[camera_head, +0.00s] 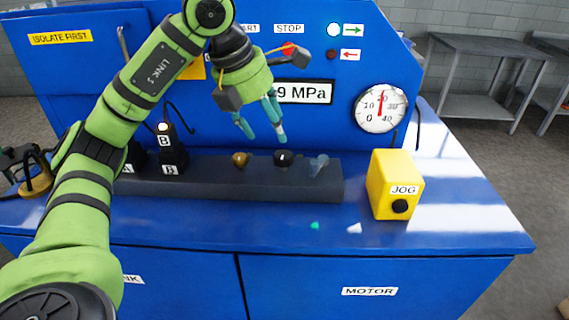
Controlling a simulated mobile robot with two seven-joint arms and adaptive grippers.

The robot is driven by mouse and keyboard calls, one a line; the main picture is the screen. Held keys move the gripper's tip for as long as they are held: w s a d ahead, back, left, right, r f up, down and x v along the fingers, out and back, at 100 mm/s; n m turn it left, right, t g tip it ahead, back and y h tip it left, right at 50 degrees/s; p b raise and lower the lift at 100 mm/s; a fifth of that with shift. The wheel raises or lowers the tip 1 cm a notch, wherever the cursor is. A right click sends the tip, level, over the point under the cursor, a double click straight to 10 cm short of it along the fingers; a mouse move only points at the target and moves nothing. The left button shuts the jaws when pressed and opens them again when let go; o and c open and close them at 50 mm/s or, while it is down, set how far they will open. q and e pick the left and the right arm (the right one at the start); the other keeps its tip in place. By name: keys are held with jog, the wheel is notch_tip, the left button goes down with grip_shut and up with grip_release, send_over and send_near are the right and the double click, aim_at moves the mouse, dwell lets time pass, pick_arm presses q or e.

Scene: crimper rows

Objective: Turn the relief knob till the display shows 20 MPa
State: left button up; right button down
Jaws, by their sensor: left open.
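The display (313,92) on the blue panel is partly covered by my left gripper; "9 MPa" shows, and anything left of the 9 is hidden. Three small knobs or fittings stand on the dark block: a brass one (240,159), a black knob (283,158) with a white mark, and a grey-blue one (318,163). No label shows which is the relief knob. My left gripper (263,136) is open and empty, fingers pointing down, above the brass and black ones, apparently apart from them. My right gripper is not in view.
A round gauge (381,108) has its needle near 20. A yellow JOG box (393,185) stands right of the dark block (210,185). A black lever unit marked B (172,150) is at left. The bench top (455,215) is clear at right.

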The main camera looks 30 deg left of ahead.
aim_at(283, 154)
pick_arm(q)
jog(key=p+x, duration=0.1)
jog(key=x, duration=0.6)
jog(key=shift+f, duration=0.1)
jog(key=shift+w+f, duration=0.15)
jog(key=shift+f, duration=0.15)
jog(key=shift+w+f, duration=0.1)
jog(key=shift+f, duration=0.05)
jog(key=shift+c, duration=1.2)
jog(key=c, duration=0.8)
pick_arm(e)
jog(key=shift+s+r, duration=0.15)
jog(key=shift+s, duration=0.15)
